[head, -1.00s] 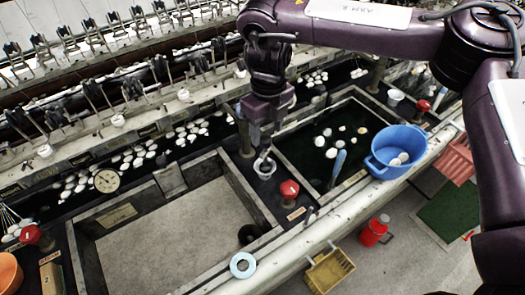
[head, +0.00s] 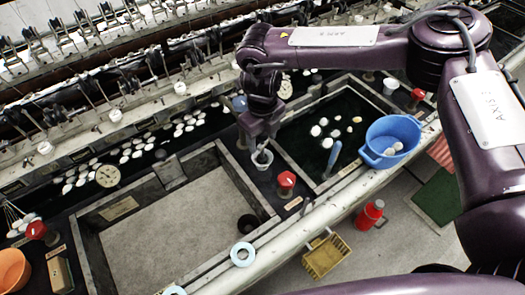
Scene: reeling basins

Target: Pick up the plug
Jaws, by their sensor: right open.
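I cannot be sure which thing is the plug. A dark round piece (head: 249,224) lies in the near right corner of the empty basin (head: 170,232); whether it is a plug or a drain opening is unclear. My right gripper (head: 259,149) is open and points down over the divider between the two basins. It is just above or beside a small white cup (head: 263,159); contact cannot be told. The gripper is above and behind the dark piece, apart from it. My left gripper is out of view.
A red-topped knob (head: 286,180) stands close right of the gripper. A blue tub (head: 391,138) and a pale blue ring (head: 242,254) sit on the front ledge. The right basin (head: 345,112) holds dark water with white cocoons. A yellow crate (head: 326,256) and red canister (head: 369,214) stand below.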

